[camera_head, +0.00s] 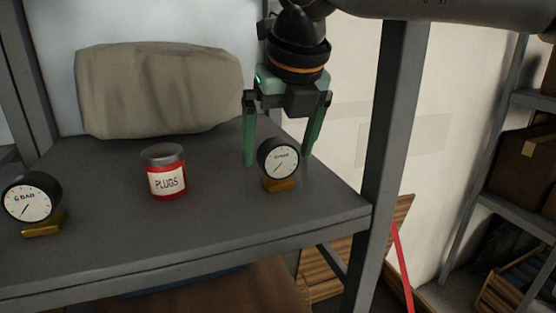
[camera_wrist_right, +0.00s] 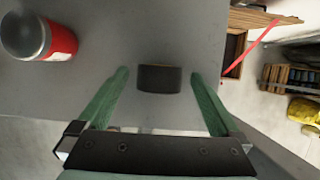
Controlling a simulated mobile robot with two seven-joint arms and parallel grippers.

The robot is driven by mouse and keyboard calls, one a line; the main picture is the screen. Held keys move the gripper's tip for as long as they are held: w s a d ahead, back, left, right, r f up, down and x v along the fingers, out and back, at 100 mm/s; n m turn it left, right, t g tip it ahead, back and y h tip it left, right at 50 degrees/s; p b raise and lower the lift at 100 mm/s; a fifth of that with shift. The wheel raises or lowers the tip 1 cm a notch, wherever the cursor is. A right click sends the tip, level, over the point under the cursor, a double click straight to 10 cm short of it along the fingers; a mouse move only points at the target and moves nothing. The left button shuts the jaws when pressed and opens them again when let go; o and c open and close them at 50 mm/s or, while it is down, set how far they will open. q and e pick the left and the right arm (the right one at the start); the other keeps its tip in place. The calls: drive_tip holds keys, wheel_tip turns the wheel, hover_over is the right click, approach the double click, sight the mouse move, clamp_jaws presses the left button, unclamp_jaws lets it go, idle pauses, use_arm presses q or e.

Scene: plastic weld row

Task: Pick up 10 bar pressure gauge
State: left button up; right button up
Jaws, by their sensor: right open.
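The pressure gauge at the right (camera_head: 279,159) has a white dial, a black case and a brass-coloured base. It stands upright near the right end of the grey shelf (camera_head: 110,235); its dial print is too small to read surely. My right gripper (camera_head: 277,162) points down over it, open, one green finger on each side and apart from it. In the right wrist view, the black gauge case (camera_wrist_right: 159,79) lies between the fingertips (camera_wrist_right: 158,76). Another gauge (camera_head: 31,199), marked 6 bar, stands at the far left. My left gripper is not in view.
A red jar labelled PLUGS (camera_head: 167,174) stands between the two gauges. A beige covered bundle (camera_head: 158,90) lies at the back of the shelf. A grey upright post (camera_head: 388,150) rises close to the right of my gripper. The shelf's front edge is clear.

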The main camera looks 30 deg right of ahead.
drive_tip(key=shift+x, duration=0.8)
drive_tip(key=shift+r, duration=0.1)
drive_tip(key=shift+c, duration=0.4)
drive_tip(key=c, duration=1.5)
